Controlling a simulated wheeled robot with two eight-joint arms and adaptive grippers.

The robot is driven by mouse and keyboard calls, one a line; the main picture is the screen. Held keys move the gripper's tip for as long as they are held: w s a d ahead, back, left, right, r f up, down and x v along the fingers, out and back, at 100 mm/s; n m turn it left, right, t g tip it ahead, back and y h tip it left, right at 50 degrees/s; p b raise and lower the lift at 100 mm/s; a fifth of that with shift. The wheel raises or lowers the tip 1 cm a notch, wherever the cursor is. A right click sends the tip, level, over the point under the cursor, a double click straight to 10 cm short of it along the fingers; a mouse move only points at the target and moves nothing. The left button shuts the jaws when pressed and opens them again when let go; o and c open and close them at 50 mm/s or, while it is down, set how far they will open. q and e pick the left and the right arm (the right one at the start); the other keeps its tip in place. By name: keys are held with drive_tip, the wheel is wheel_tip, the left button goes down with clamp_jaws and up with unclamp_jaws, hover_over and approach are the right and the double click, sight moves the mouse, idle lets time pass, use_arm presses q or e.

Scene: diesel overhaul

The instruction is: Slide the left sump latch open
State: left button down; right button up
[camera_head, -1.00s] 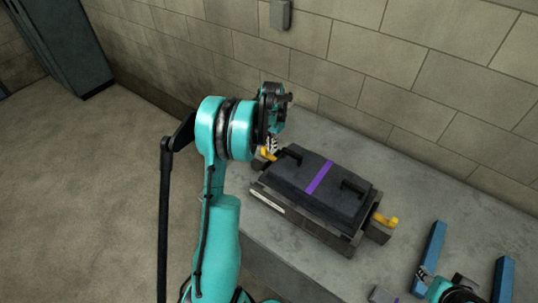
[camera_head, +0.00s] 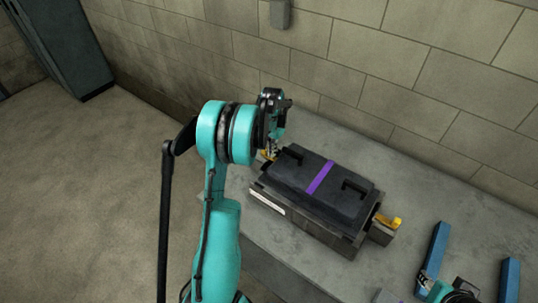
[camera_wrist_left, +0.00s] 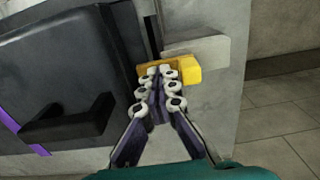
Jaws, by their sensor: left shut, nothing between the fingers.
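The sump is a dark box with a black lid (camera_head: 300,178), two handles and a purple stripe, on a grey bench. Its left latch is yellow (camera_wrist_left: 188,70) and sits at the sump's end in the left wrist view. In the head view only a bit of it shows under my left gripper (camera_head: 268,153). In the left wrist view my left gripper (camera_wrist_left: 160,76) is shut and empty, its tips at the latch's near edge; I cannot tell if they touch. Another yellow latch (camera_head: 388,222) is at the sump's right end. My right gripper (camera_head: 424,280) is partly in view low at the right.
Blue bars (camera_head: 435,250) stand on the bench at the right, close to my right gripper. A block wall (camera_head: 400,90) runs behind the bench (camera_head: 440,195). The bench behind the sump is clear.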

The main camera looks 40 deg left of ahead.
use_arm(q)
drive_tip(key=shift+f+b, duration=0.3)
drive_tip(key=shift+f, duration=0.2)
drive_tip(key=shift+r, duration=0.1)
drive_tip(key=shift+r, duration=0.2)
drive_tip(key=shift+a, duration=0.2)
